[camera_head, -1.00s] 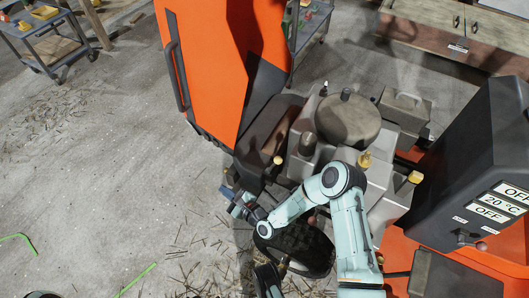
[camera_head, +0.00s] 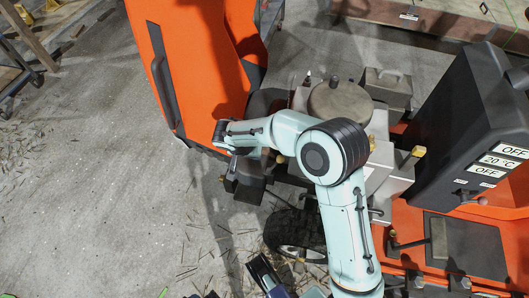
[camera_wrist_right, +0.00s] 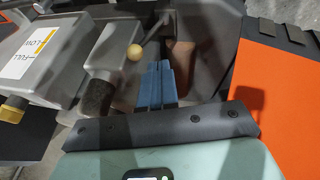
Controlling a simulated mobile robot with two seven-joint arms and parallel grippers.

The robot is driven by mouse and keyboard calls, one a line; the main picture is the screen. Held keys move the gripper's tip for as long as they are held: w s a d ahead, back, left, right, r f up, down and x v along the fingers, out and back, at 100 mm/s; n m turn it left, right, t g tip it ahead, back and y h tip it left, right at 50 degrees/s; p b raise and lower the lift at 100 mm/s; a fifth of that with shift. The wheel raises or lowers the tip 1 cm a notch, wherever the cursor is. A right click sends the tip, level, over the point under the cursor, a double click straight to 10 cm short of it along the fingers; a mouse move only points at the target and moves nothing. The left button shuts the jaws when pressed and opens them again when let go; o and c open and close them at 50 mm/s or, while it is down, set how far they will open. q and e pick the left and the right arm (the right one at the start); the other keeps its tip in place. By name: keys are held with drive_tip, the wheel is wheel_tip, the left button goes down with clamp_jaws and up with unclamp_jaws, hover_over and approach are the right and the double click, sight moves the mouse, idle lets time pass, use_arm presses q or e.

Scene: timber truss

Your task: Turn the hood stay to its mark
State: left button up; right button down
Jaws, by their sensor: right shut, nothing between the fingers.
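The raised orange hood (camera_head: 190,65) stands at the upper left of the machine in the head view; it also fills the right of the right wrist view (camera_wrist_right: 275,95). I cannot pick out the hood stay or its mark with certainty. A small tan knob (camera_wrist_right: 134,53) shows just left of my right gripper's blue fingers (camera_wrist_right: 158,68), apart from them. The right gripper is shut and empty, over the engine bay.
A grey tank with a FULL/LOW label (camera_wrist_right: 28,52) sits left of the fingers. A round-topped grey canister (camera_head: 340,105) and yellow-tipped parts crowd the bay. A black control panel (camera_head: 470,115) stands at right. A dark wheel (camera_head: 297,232) is below; the floor at left is open.

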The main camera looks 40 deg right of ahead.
wheel_tip(320, 180, up, 2)
drive_tip(key=d, duration=0.2)
drive_tip(key=b, duration=0.2)
hover_over(276, 164)
drive_tip(key=a, duration=0.2)
wheel_tip(276, 164, down, 8)
use_arm(q)
drive_tip(key=shift+t, duration=0.5)
drive_tip(key=w, duration=0.1)
drive_tip(key=w+a+f, duration=0.2)
drive_tip(key=shift+w, duration=0.35)
use_arm(e)
drive_tip(key=shift+w+d+f+h, duration=0.15)
drive_tip(key=shift+w+h, duration=0.15)
drive_tip(key=shift+h, duration=0.2)
use_arm(q)
drive_tip(key=shift+f, duration=0.1)
